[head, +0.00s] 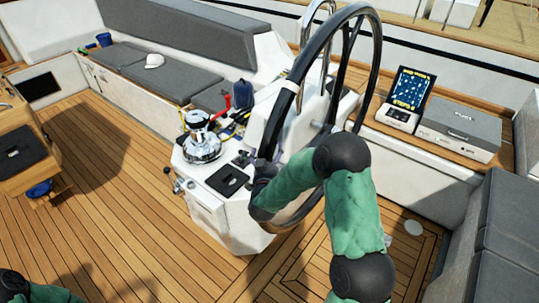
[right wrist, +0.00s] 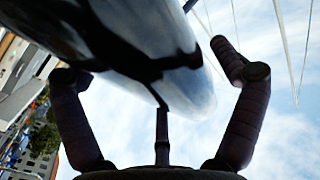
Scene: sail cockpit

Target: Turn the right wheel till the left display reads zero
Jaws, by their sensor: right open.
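The large dark steering wheel (head: 281,115) stands upright on the white pedestal (head: 215,215) in the middle of the head view. My right arm reaches across its lower part. My right gripper (head: 262,168) is at the wheel's lower left rim, small and partly hidden by my arm. In the right wrist view my right gripper (right wrist: 145,62) is open, its two fingers spread on either side of a dark, glossy curved rim (right wrist: 135,45). I cannot tell whether they touch it. My left arm shows only at the bottom left corner; its gripper is out of view. I cannot make out a left display reading.
A shiny winch (head: 202,146) stands on the pedestal's left side. A blue-screened device (head: 409,88) and a grey-lidded box (head: 460,128) sit on the right bench. Grey cushions (head: 175,76) line the far bench. The wooden deck (head: 100,180) is clear at left.

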